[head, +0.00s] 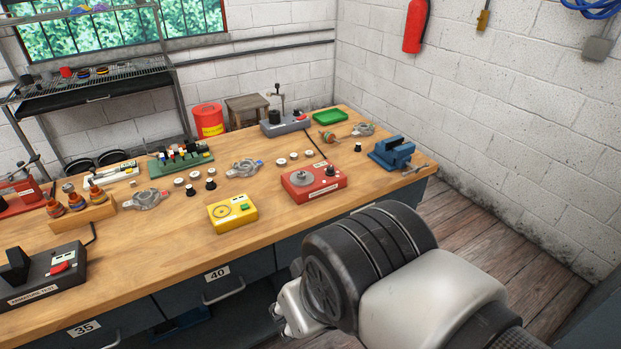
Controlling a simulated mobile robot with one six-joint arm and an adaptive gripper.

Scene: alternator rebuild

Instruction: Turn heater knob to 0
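A red box (314,187) stands near the front edge of the wooden workbench, right of the middle. It has a round grey metal plate (302,178) on top and a black knob (331,171) at its right side. It looks like the heater, but its label is too small to read. The knob's pointer and setting cannot be made out. My arm fills the lower right of the head view, in front of the bench and apart from the red box.
A yellow tester (233,213) stands left of the red box, and a blue vise (392,153) stands to its right. Several small white and black parts lie behind it. A grey press (285,123) and green tray (330,116) are at the back. The bench's front edge (370,195) is bare.

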